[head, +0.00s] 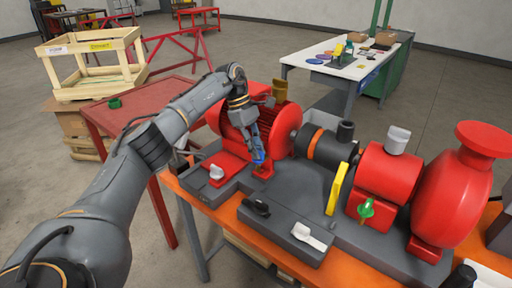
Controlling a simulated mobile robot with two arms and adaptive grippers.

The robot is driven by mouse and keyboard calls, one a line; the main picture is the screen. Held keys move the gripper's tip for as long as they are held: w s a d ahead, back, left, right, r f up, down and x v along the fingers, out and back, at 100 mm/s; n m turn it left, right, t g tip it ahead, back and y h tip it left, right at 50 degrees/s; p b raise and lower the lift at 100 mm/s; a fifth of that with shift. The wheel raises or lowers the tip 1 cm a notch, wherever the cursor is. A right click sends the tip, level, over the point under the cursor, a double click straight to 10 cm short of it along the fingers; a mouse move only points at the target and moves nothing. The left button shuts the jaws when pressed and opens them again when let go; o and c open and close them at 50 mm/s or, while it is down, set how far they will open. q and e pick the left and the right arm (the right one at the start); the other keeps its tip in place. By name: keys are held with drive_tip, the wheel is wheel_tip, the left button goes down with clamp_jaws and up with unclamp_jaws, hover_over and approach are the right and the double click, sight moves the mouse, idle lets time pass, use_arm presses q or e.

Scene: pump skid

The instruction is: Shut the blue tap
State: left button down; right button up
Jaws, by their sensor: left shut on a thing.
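The blue tap (258,157) is on the pump skid, low in front of the red ribbed motor (228,122). My left arm reaches in from the left, and my left gripper (256,148) points down at the tap. Its fingers are shut on the blue tap and hide part of it, so the handle's exact angle is hard to tell. My right gripper is not in view.
Nearby on the skid are a white handle (216,172), a black handle (257,207), a white lever (309,236), a yellow lever (338,188) and a green tap (365,209). A red table (150,98) stands behind my left arm.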

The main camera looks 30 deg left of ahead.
use_arm(q)
drive_tip(key=shift+w+r+m, duration=0.1)
drive_tip(key=shift+m, duration=0.4)
drive_tip(key=c, duration=1.3)
unclamp_jaws()
drive_tip(key=shift+r, duration=0.1)
drive_tip(key=shift+v, duration=3.9)
